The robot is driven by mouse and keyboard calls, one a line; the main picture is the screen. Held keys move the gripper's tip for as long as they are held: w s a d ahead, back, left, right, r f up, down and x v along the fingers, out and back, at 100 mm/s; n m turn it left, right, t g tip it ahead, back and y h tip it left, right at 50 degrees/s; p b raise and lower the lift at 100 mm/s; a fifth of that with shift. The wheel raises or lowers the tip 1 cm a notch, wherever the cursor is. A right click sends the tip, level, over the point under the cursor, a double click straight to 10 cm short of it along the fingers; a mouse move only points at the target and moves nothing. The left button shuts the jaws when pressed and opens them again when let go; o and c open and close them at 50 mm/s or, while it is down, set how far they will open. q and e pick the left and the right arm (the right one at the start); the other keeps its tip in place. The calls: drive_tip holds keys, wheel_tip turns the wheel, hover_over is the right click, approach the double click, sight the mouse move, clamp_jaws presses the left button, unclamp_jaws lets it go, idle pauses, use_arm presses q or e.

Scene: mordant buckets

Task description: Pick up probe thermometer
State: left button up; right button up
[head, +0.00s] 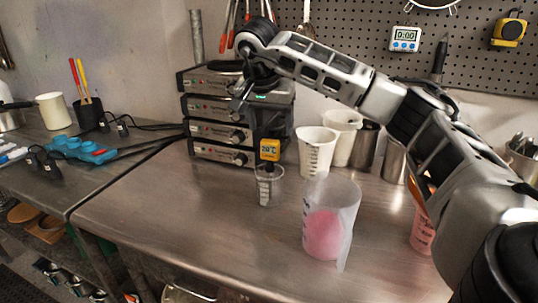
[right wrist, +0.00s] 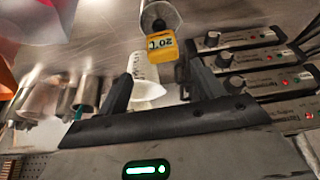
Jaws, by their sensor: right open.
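The probe thermometer (head: 269,150) has a yellow head with a "20°C" display. It stands in a small clear graduated cup (head: 270,189) on the steel bench, in front of the stacked black units. In the right wrist view the thermometer (right wrist: 163,46) lies just beyond the fingertips, nearer the right-hand finger, with the cup (right wrist: 158,16) behind it. My right gripper (head: 266,128) hangs above the thermometer, its dark fingers partly lost against the units. In the right wrist view the right gripper (right wrist: 156,72) is open, with nothing held. My left gripper is not in view.
Stacked black units (head: 222,132) stand close behind the thermometer. A large clear jug (head: 331,215) with pink liquid stands to its right. White cups (head: 316,150) and metal beakers stand behind the jug. The bench front (head: 190,230) is clear.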

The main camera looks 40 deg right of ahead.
sight(270, 141)
drive_tip(key=x, duration=0.5)
drive_tip(key=a+p+x, duration=0.1)
drive_tip(key=x, duration=0.2)
drive_tip(key=shift+w+d+f, duration=0.1)
drive_tip(key=shift+d+f, duration=0.1)
drive_tip(key=shift+f, duration=0.3)
drive_tip(key=c, duration=1.1)
